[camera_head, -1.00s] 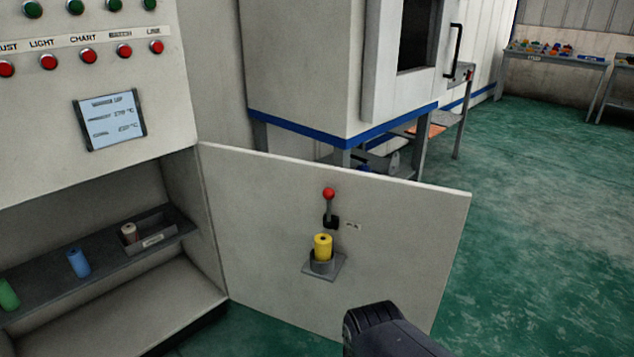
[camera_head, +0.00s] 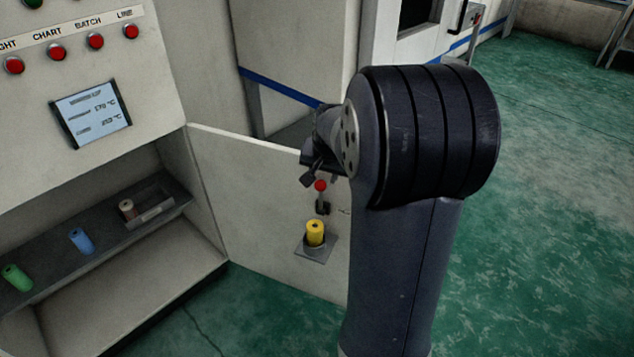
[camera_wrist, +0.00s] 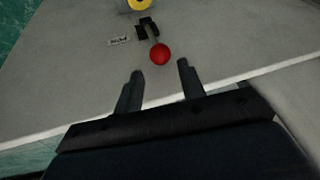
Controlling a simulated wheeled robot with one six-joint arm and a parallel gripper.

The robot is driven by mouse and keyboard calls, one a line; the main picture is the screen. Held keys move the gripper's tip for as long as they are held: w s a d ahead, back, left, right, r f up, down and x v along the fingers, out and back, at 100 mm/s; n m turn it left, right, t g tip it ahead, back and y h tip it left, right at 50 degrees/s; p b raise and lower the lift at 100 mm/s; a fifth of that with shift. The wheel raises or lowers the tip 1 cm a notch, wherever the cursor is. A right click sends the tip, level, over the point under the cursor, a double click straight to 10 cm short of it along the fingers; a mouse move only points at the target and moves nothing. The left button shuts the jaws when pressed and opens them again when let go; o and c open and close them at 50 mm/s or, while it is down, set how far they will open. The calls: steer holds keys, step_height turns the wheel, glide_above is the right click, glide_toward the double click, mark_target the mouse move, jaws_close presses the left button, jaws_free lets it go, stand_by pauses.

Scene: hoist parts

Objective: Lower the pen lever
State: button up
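The pen lever (camera_head: 321,196) is on the inner face of the open cabinet door (camera_head: 240,180). Its red ball knob (camera_head: 320,186) points up, above a black pivot. A yellow pen cylinder (camera_head: 314,233) stands in a holder just below it. My gripper (camera_head: 308,172) is above the knob in the head view, partly hidden by my arm. In the wrist view my gripper (camera_wrist: 160,72) has its two fingers apart and empty. The red knob (camera_wrist: 160,54) lies just beyond the fingertips, roughly between them, with no clear contact. The yellow cylinder also shows at the top (camera_wrist: 140,5).
A cabinet shelf (camera_head: 40,252) holds a green cylinder (camera_head: 17,277), a blue cylinder (camera_head: 81,240) and a pale cylinder (camera_head: 127,209) in a small tray. A screen (camera_head: 92,113) and red buttons (camera_head: 95,41) are above. Green floor (camera_head: 540,200) is open at the right.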

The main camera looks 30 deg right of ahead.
mark_target(321, 183)
steer(key=x, duration=0.8)
steer(key=shift+b, duration=0.4)
jaws_close()
